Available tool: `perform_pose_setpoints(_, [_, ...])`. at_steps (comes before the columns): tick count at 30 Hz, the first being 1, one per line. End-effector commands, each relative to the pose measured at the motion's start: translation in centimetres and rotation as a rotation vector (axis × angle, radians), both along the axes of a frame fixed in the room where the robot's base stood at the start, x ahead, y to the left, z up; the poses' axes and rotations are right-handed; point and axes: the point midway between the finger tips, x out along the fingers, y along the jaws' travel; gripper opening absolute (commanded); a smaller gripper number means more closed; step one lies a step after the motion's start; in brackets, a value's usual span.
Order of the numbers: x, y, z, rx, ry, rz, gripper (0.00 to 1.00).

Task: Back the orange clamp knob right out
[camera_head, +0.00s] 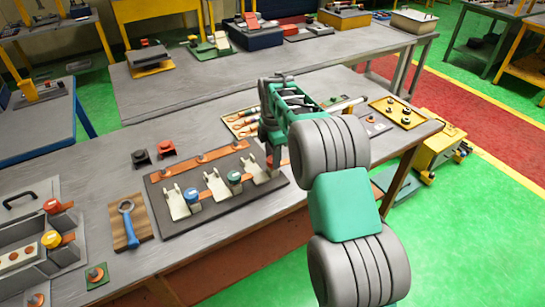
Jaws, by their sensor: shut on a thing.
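A dark fixture board (215,212) on the bench carries a row of cream clamp holders. The left holder has a blue knob (192,194) and the middle one a green knob (234,178). My gripper (271,160) points down at the right-hand holder (262,174) and is shut on an orange-red thing there, which I take to be the orange clamp knob. The jaws hide most of it, so its thread and how far it is screwed in cannot be seen. My teal and grey arm comes in from the right.
A wrench (128,224) lies on a wooden block at left. A black knob (141,158) and a red knob (167,148) stand behind the board. A grey fixture (20,235) with red and yellow knobs is far left. A yellow-rimmed tray (398,112) with small parts lies at right.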

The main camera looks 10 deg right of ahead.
Motion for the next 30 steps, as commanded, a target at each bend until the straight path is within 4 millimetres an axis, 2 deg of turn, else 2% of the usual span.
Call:
perform_pose_setpoints(1, [-0.46, 0.04, -0.84, 0.0, 0.018, 0.019, 0.0])
perform_pose_setpoints(20, [-0.58, 0.03, -1.0, 0.001, 0.023, 0.078, 0.0])
perform_pose_setpoints(21, [-0.58, 0.03, -1.01, 0.001, 0.023, 0.078, 0.4])
perform_pose_setpoints(28, [-0.37, -0.02, -0.64, 0.001, 0.015, 0.076, 0.59])
perform_pose_setpoints(30, [-0.31, -0.01, -0.53, 0.0, 0.012, 0.076, 0.61])
